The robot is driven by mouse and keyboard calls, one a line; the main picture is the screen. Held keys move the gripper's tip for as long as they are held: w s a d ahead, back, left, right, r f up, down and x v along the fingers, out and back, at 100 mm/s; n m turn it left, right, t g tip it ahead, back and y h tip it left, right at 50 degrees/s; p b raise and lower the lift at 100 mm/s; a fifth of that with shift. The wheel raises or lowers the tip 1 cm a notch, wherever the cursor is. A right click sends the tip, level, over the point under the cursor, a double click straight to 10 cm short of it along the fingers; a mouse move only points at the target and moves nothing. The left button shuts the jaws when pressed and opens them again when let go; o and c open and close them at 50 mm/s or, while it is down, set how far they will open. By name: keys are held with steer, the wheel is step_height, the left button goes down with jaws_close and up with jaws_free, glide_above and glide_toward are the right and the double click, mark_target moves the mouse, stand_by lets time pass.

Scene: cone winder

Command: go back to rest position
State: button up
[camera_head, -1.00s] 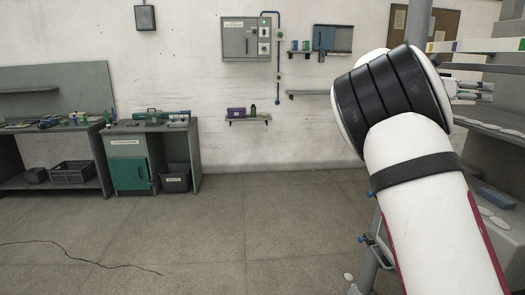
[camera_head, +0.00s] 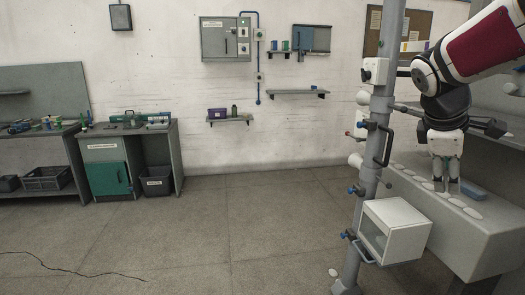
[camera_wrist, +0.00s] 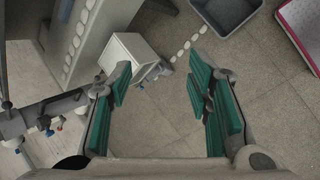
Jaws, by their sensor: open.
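My gripper (camera_head: 447,188) hangs at the right of the head view, pointing down in front of the grey machine's ledge. In the wrist view my gripper (camera_wrist: 162,90) is open, with green pads set wide apart and nothing between them. My arm comes in from the upper right of the head view and bends down to the gripper.
A grey post (camera_head: 374,165) with handles and an open white box (camera_head: 396,229) stands left of my gripper. A grey bin (camera_wrist: 222,24) stands on the floor. The middle floor is clear.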

steer(key=s+a+f+m+t+y, duration=0.1)
steer(key=s+a+f+m+y, duration=0.2)
steer(key=s+a, duration=0.7)
steer(key=s+a+f+m+t+y, duration=0.1)
steer(key=s+a+f+m, duration=0.3)
steer(key=s+a, duration=0.6)
steer(key=a+m+y, duration=0.1)
steer(key=a+m, duration=0.1)
steer(key=a, duration=0.1)
steer(key=shift+y, duration=0.4)
steer(key=shift+s, duration=0.1)
